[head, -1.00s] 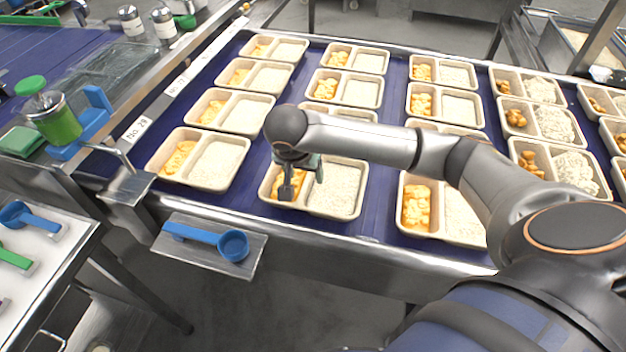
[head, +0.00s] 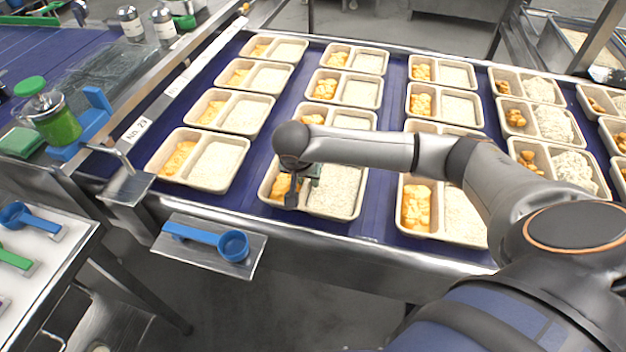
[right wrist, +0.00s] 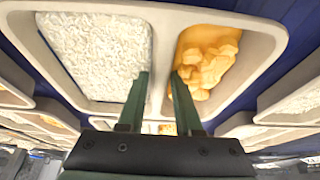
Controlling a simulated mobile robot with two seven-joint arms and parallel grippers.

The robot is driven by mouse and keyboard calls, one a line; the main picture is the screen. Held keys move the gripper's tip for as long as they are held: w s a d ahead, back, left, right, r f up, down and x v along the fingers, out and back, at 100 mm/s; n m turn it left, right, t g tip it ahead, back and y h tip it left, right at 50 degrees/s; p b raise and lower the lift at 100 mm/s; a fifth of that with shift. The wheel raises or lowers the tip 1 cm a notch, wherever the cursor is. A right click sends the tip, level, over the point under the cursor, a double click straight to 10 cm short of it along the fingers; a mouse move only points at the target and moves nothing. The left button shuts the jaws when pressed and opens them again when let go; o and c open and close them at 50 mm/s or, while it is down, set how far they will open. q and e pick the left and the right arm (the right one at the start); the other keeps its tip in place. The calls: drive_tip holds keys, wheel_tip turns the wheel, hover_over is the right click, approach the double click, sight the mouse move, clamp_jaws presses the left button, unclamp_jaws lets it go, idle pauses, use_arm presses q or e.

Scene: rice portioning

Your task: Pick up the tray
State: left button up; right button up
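The tray (head: 335,214) is a beige two-compartment one in the front row of the belt, with yellow chunks on the left and white rice on the right. It lies flat among similar trays. My right gripper (head: 303,188) is over it, pointing down. In the right wrist view, its two green fingers (right wrist: 159,82) stand one on each side of the tray's middle divider (right wrist: 163,45), close against it. The gripper looks shut on that divider; the exact contact at the fingertips is hard to see. My left gripper is not in view.
Similar filled trays stand close by on the blue belt, one to the left (head: 165,178) and one to the right (head: 408,234). A blue scoop (head: 233,245) lies on a metal plate at the belt's front edge. Bare belt (head: 254,170) shows between the columns.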

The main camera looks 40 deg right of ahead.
clamp_jaws()
drive_tip(key=shift+r, duration=0.1)
